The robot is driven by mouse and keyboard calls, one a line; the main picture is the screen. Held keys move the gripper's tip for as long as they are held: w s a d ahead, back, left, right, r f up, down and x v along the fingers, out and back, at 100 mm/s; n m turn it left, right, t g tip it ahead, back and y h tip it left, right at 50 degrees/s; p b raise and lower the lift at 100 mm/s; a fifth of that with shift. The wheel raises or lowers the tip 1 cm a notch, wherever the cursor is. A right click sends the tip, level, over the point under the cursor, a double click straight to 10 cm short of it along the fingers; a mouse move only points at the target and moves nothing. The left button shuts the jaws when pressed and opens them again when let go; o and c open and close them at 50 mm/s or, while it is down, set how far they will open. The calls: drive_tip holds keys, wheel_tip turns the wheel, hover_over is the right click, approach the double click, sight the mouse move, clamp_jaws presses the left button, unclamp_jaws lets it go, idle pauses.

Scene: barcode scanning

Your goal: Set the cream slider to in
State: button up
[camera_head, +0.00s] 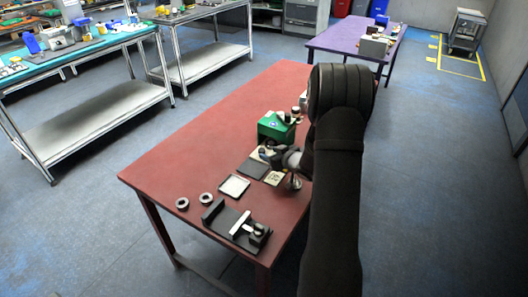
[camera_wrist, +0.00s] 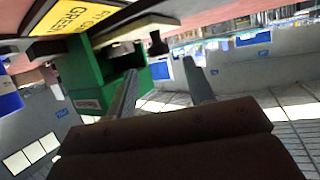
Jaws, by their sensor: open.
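In the head view a black fixture (camera_head: 218,214) lies at the near end of the red table. A pale cream bar (camera_head: 241,223), which looks like the slider, lies across it, with a small grey-white piece beside it at the right end. Its in or out setting cannot be read at this size. My gripper (camera_wrist: 160,67) is open and empty, with its two fingers apart in the wrist view. In the head view it is partly hidden by my arm, beyond the fixture and near the green box. The fixture is not recognisable in the wrist view.
A green box (camera_head: 272,128) stands beyond two flat plates; it also shows in the wrist view (camera_wrist: 92,84). The red table's left side (camera_head: 190,150) is clear.

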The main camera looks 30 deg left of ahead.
sight(263, 151)
drive_tip(key=x, duration=0.5)
drive_tip(key=shift+w, duration=0.1)
clamp_jaws()
drive_tip(key=shift+w, duration=0.1)
